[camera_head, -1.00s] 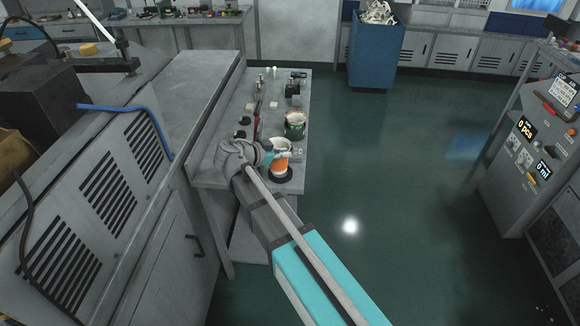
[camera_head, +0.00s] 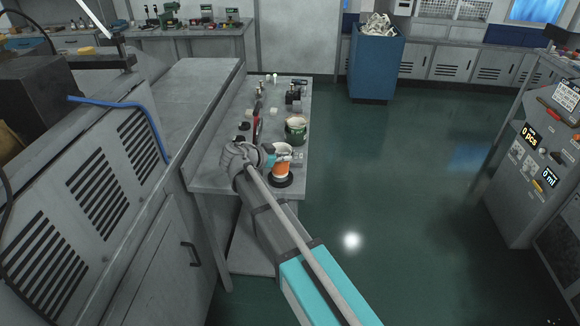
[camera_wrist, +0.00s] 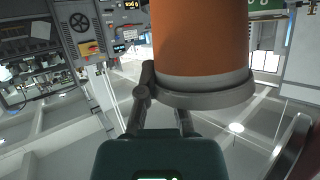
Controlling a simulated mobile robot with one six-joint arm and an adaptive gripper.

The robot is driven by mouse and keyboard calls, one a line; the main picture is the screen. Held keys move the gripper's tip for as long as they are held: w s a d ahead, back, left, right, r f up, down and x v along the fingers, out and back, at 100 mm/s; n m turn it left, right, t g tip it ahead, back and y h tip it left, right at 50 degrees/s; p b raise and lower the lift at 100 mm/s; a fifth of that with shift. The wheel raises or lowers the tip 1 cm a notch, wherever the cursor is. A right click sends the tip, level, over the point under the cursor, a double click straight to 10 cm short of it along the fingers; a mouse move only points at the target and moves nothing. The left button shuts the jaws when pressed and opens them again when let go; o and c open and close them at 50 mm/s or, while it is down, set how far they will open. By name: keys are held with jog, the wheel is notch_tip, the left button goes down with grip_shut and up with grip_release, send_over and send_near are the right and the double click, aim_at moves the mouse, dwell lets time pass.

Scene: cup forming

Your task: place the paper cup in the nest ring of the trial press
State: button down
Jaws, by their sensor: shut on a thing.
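The paper cup (camera_head: 281,171), orange with a white upper band, stands upright at the near right corner of the narrow grey bench, with a dark round base around its foot. My gripper (camera_head: 270,157) is at the cup's left side, shut on it; the fingertips are small and partly hidden. In the wrist view the orange cup (camera_wrist: 200,38) fills the upper middle, with a pale band and a grey rim. My gripper's fingers (camera_wrist: 162,100) reach toward it there. I cannot make out the trial press's nest ring for certain.
Several small tools and blocks lie farther back on the bench (camera_head: 232,178). A grey machine with displays (camera_head: 520,175) stands at the right, a blue bin (camera_head: 376,65) at the back. The floor between is clear.

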aim_at(279, 165)
jog(key=shift+w+f+b, duration=0.35)
jog(key=shift+f+b, duration=0.2)
notch_tip(279, 165, down, 3)
jog(key=b, duration=0.3)
jog(key=shift+r, duration=0.1)
jog(key=c, duration=0.8)
grip_release()
jog(key=p+v, duration=0.5)
jog(key=v, duration=0.7)
